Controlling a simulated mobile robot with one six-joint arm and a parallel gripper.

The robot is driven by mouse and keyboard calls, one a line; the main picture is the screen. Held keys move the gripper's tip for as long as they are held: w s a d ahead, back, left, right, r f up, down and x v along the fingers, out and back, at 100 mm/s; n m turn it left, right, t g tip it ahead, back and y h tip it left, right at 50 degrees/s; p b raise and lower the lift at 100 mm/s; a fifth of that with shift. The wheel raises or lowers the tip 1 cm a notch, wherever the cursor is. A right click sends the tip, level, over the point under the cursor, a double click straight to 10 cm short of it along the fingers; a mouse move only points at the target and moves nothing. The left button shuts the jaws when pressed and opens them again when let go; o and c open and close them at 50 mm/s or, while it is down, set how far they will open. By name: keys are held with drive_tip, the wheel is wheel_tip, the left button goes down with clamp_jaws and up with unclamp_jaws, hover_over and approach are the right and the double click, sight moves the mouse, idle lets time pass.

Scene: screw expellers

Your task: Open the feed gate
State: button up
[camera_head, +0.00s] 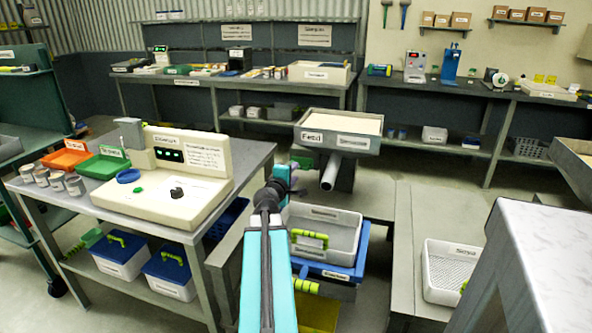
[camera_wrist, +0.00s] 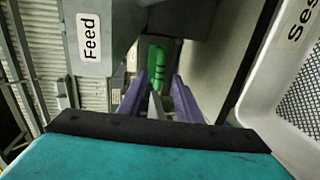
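The feed hopper (camera_head: 337,132), labelled "Feed", stands in the middle of the head view. A green part, seemingly the feed gate's handle (camera_head: 302,160), shows just under its left side, partly behind my gripper (camera_head: 287,178). In the wrist view the hopper's "Feed" label (camera_wrist: 89,38) stands sideways at upper left. The green handle (camera_wrist: 156,54) is straight ahead, just beyond the purple fingertips of my gripper (camera_wrist: 160,80). The fingers are apart with no object held between them. I cannot tell whether they touch the handle.
A grey spout (camera_head: 331,172) slants down below the hopper. A light tray (camera_head: 322,231) sits on a blue crate below it, close to my arm. A cream control console (camera_head: 185,175) stands on the table at left. A white perforated basket (camera_head: 455,268) is at right.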

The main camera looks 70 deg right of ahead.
drive_tip(key=shift+w+d+f, duration=0.1)
drive_tip(key=shift+d+f, duration=0.15)
drive_tip(key=shift+d, duration=0.85)
drive_tip(key=shift+w+d+f, duration=0.1)
drive_tip(key=shift+d+f, duration=0.1)
drive_tip(key=shift+d, duration=0.85)
clamp_jaws()
